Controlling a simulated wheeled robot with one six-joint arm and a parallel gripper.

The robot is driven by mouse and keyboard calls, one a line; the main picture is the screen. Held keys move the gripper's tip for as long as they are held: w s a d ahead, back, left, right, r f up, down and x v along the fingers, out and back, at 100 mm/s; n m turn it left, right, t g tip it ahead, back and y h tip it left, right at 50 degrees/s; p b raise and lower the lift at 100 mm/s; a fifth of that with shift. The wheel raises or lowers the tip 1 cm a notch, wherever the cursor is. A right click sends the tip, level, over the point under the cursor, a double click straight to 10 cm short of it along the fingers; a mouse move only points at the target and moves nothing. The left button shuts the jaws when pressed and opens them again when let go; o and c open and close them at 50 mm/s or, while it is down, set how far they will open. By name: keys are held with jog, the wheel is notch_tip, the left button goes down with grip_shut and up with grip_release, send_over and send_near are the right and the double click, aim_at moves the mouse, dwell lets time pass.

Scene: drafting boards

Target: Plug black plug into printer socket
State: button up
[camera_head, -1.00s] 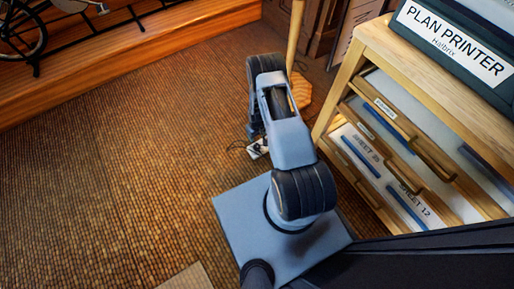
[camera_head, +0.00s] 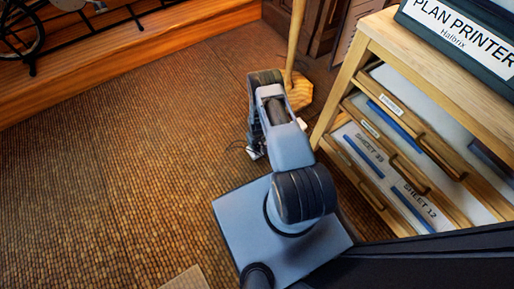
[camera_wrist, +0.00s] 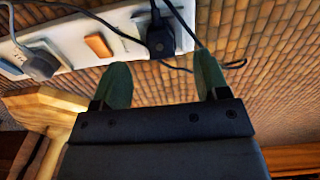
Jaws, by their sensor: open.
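The black plug (camera_wrist: 161,40) sits at the right part of a white power strip (camera_wrist: 130,36) in the wrist view, with a dark cable running from it. I cannot tell whether it is fully seated. My gripper (camera_wrist: 163,70) is open, its two green fingertips apart, with the plug ahead of the gap between them and nothing held. The strip's small labels are unreadable, so I cannot tell which socket is the printer's. In the head view my arm hides most of the strip and my gripper (camera_head: 254,150). The plan printer (camera_head: 462,42) stands at the upper right.
A grey plug (camera_wrist: 40,64) and an orange switch (camera_wrist: 98,45) are on the strip. A wooden post base (camera_head: 299,93) stands close by. A wooden drawer cabinet (camera_head: 372,110) bounds the right. The woven floor (camera_head: 120,160) at left is open.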

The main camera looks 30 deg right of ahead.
aim_at(257, 146)
notch_tip(257, 146, down, 5)
jog(key=b, duration=0.3)
jog(key=shift+f, duration=0.15)
jog(key=shift+s, duration=0.1)
jog(key=c, duration=0.9)
jog(key=shift+c, duration=0.6)
jog(key=shift+a, duration=0.1)
